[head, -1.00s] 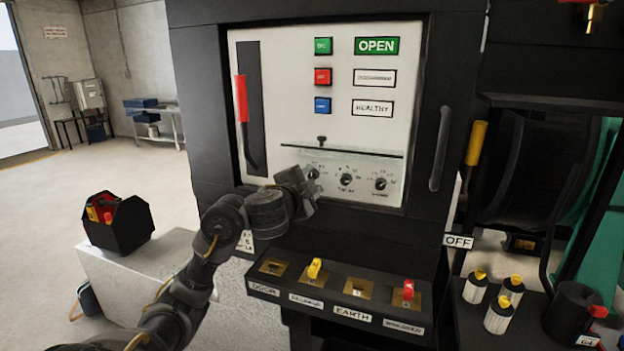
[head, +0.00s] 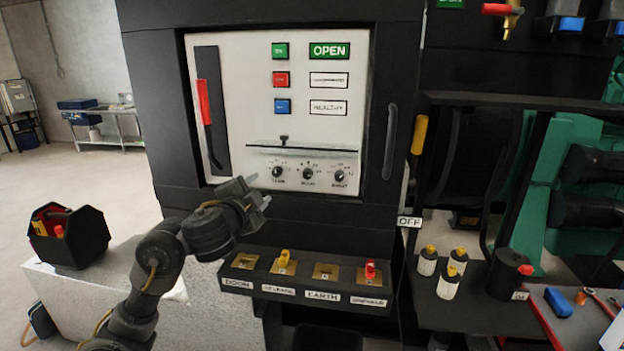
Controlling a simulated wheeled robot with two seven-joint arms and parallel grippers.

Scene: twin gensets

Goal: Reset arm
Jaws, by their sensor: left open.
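My left arm comes in from the lower left, bent upward. Its left gripper (head: 258,197) is open and empty, in front of the black cabinet (head: 155,110), below the left dial of the white panel (head: 232,90). I cannot tell how far it is from the cabinet face. The panel has a red-handled lever (head: 204,102) in a dark slot, green, red and blue buttons, an OPEN sign (head: 329,50), a HEALTHY sign and three dials. My right gripper is not in view.
Below the panel juts a key shelf (head: 304,281) with a yellow key (head: 284,258) and a red key (head: 370,269). A black tool caddy (head: 70,236) stands on a pale block at left. White canisters (head: 447,282) stand on a bench at right.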

